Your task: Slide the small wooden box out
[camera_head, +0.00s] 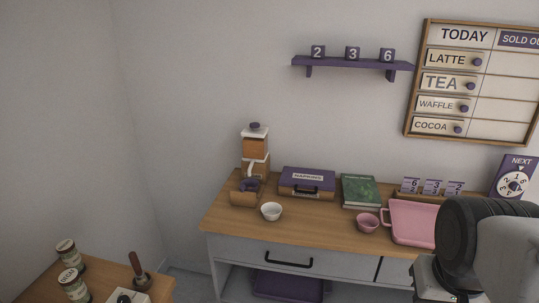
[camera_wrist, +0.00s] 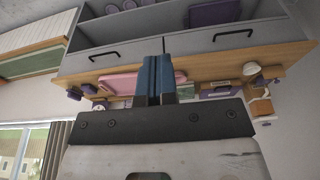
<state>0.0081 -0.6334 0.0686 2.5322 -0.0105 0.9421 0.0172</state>
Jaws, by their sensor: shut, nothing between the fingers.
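A small wooden box (camera_head: 244,198) with a dark purple lump on top stands at the left end of the counter in the head view, in front of the tan and white grinder (camera_head: 255,150). A purple napkins case (camera_head: 308,180) with a wooden lower part and dark handle lies to its right; I cannot tell for sure which one the task names. The napkins case also shows in the wrist view (camera_wrist: 217,91). My gripper (camera_wrist: 156,62) is shut and empty, its blue fingers together, apart from both boxes. The head view shows only my arm at lower right, not the fingertips.
A green book (camera_head: 360,191), pink cup (camera_head: 367,222) and pink tray (camera_head: 411,239) lie rightward on the counter (camera_head: 330,222). A drawer handle (camera_head: 289,263) sticks out below.

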